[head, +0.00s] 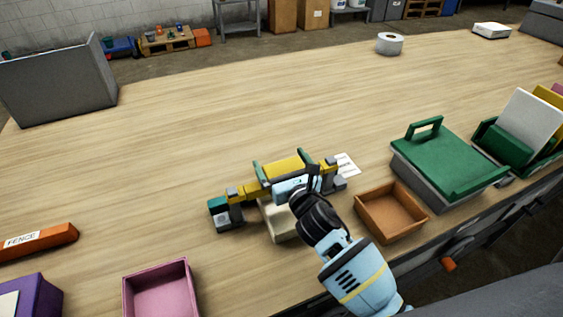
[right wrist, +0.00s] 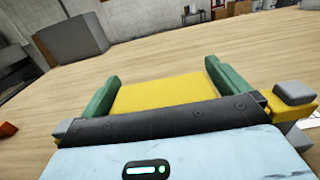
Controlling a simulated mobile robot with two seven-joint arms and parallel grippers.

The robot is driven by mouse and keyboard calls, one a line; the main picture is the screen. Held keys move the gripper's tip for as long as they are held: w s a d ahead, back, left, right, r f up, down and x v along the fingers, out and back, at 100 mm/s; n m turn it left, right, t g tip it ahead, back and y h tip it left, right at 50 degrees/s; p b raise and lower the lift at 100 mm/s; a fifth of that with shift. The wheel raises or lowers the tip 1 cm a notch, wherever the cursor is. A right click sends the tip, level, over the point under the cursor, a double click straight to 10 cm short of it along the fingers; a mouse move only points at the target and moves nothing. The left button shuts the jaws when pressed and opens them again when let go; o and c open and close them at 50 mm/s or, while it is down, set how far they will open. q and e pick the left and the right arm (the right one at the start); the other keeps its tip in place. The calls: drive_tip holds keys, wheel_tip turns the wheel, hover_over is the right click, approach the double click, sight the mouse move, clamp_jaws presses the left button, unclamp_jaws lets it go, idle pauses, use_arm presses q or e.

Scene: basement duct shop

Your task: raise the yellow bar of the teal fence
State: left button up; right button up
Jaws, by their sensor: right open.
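The fence stands mid-table in the head view, with a teal left end (head: 217,203), grey feet and yellow parts. A broad yellow piece (head: 284,167), apparently the bar, lies between the green fingers of my right gripper (head: 278,157). The yellow piece also shows in the right wrist view (right wrist: 160,93), between the two spread fingers. The gripper is open. Its pale blue palm and dark rail hide the middle of the fence, and I cannot tell whether the fingers touch the yellow piece. My left gripper is out of view.
A beige block (head: 282,224) sits in front of the fence. A brown tray (head: 402,229) and a green-lidded box (head: 440,160) stand to the right. A pink box (head: 162,292) and an orange FENCE sign (head: 38,242) are to the left.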

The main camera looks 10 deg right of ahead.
drive_tip(key=s+d, duration=0.1)
drive_tip(key=s, duration=0.6)
drive_tip(key=shift+s+d, duration=0.25)
drive_tip(key=shift+s, duration=0.05)
drive_tip(key=shift+s, duration=0.1)
